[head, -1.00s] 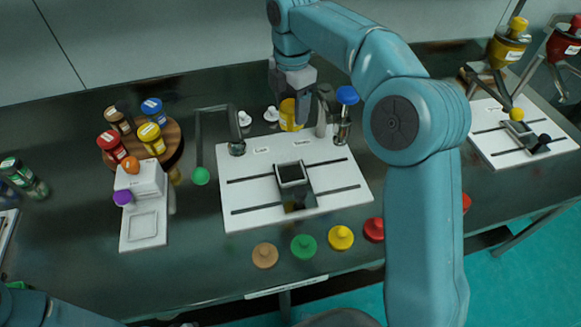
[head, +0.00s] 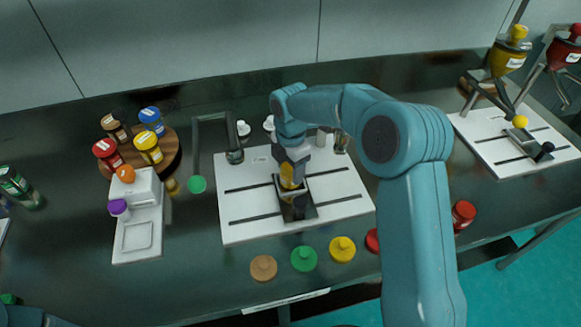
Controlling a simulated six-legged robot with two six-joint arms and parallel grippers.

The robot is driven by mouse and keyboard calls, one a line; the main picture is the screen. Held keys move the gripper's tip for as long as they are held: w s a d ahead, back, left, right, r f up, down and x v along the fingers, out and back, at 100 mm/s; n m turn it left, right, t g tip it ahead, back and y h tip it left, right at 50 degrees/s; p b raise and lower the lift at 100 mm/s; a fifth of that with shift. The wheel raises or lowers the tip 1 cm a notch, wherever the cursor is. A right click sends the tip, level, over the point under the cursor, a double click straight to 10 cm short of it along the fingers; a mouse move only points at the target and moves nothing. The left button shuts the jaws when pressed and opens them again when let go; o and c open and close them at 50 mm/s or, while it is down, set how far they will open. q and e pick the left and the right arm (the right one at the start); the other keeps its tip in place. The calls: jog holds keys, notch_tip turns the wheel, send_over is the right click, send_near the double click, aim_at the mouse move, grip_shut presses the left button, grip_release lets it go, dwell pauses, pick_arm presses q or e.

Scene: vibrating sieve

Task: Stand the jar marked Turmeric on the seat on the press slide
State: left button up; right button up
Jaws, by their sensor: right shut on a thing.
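A yellow jar (head: 287,180) is in my right gripper (head: 292,163), which is shut on it from above. I cannot read its label. The jar is upright at the black square seat on the press slide (head: 299,210), in the middle of a white board. I cannot tell whether its base touches the seat, because the gripper and jar hide most of it. Another yellow jar (head: 149,145) stands on the round wooden tray at left. My left gripper is not in view.
The wooden tray (head: 172,155) also holds brown, blue and red jars. A white device (head: 138,235) stands in front of it. Brown, green and yellow knobbed lids (head: 264,268) lie along the front edge. A red jar (head: 463,214) stands at right.

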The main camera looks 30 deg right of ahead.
jog(key=shift+s+r, duration=0.1)
jog(key=shift+f, duration=0.2)
jog(key=o, duration=1.1)
jog(key=shift+c, duration=0.2)
notch_tip(320, 180, up, 12)
jog(key=p, duration=0.1)
jog(key=shift+r, duration=0.2)
